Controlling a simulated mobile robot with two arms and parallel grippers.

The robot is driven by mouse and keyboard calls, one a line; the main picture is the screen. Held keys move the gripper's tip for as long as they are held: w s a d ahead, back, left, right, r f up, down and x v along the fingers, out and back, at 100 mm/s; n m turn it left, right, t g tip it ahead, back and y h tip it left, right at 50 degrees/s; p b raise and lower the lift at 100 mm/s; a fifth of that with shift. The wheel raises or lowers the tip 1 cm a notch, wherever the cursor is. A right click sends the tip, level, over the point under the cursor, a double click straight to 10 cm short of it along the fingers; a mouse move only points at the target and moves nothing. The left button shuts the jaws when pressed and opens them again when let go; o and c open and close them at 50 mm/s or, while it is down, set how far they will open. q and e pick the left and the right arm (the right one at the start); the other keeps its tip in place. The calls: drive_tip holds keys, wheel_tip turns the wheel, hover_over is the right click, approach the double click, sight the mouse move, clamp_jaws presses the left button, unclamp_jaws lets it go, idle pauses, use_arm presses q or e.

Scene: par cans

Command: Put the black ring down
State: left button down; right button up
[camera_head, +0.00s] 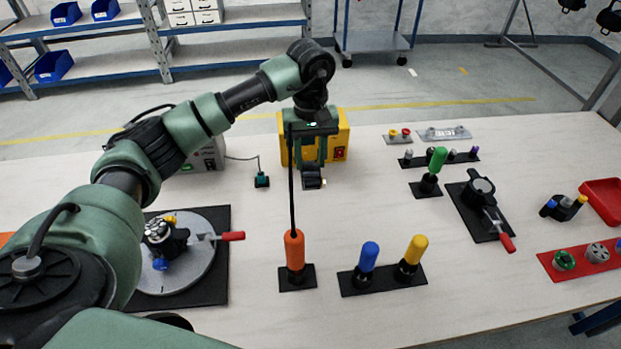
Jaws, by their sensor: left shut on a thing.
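My left gripper (310,155) hangs over the back middle of the table, in front of a yellow box. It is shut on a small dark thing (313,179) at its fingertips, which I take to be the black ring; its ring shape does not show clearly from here. I cannot tell whether the thing touches the table. My right gripper is not in view.
The yellow box (341,138) stands close behind my gripper. A round grey plate (195,268) lies left. The middle table is clear.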

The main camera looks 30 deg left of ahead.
sight(311, 165)
use_arm(q)
wheel_tip(311, 165, down, 3)
drive_tip(key=shift+r, duration=0.1)
drive_tip(key=shift+f, duration=0.55)
wheel_tip(311, 165, down, 4)
drive_tip(key=shift+p, duration=0.6)
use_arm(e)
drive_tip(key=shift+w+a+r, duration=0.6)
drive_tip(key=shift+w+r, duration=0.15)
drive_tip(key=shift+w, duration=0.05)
use_arm(q)
drive_tip(key=shift+f+b, duration=0.2)
drive_tip(key=shift+b, duration=0.1)
drive_tip(key=c, duration=0.9)
unclamp_jaws()
drive_tip(key=shift+r, duration=0.1)
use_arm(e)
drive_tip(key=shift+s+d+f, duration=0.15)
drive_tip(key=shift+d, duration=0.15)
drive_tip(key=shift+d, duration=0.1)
